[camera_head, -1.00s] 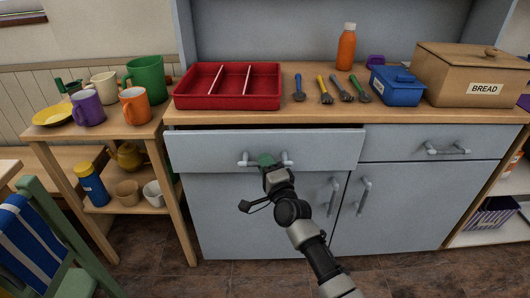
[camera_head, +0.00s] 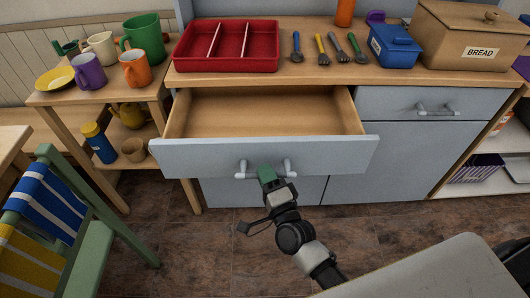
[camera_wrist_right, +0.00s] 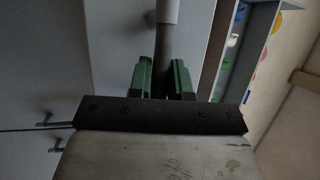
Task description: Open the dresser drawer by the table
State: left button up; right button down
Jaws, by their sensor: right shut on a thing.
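The left dresser drawer (camera_head: 190,158) stands well out from the grey dresser, and its bare wooden inside (camera_head: 265,112) shows empty. My right gripper (camera_head: 266,175) is at the bar handle (camera_head: 289,166) on the drawer front, shut on it. In the right wrist view, the green fingers (camera_wrist_right: 160,78) sit on either side of the dark handle bar (camera_wrist_right: 163,45). The small table (camera_head: 150,93) with mugs stands just left of the dresser. My left gripper is not in view.
The dresser top holds a red tray (camera_head: 177,66), several utensils, a blue box (camera_head: 393,50) and a bread box (camera_head: 465,35). A green chair (camera_head: 90,225) stands at the lower left. A pale surface (camera_head: 430,275) fills the lower right. Floor shows between them.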

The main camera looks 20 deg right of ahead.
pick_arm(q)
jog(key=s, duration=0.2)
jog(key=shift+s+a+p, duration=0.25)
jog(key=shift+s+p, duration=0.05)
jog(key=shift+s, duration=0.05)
pick_arm(e)
jog(key=s, duration=0.2)
jog(key=s+a, duration=0.1)
jog(key=shift+s, duration=0.4)
jog(key=c, duration=1.1)
grip_release()
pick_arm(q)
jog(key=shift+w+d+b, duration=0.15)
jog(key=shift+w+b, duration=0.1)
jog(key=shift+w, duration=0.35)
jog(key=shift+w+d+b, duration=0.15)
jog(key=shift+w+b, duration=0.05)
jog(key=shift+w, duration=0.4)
pick_arm(e)
jog(key=v, duration=1.1)
jog(key=shift+w, duration=0.1)
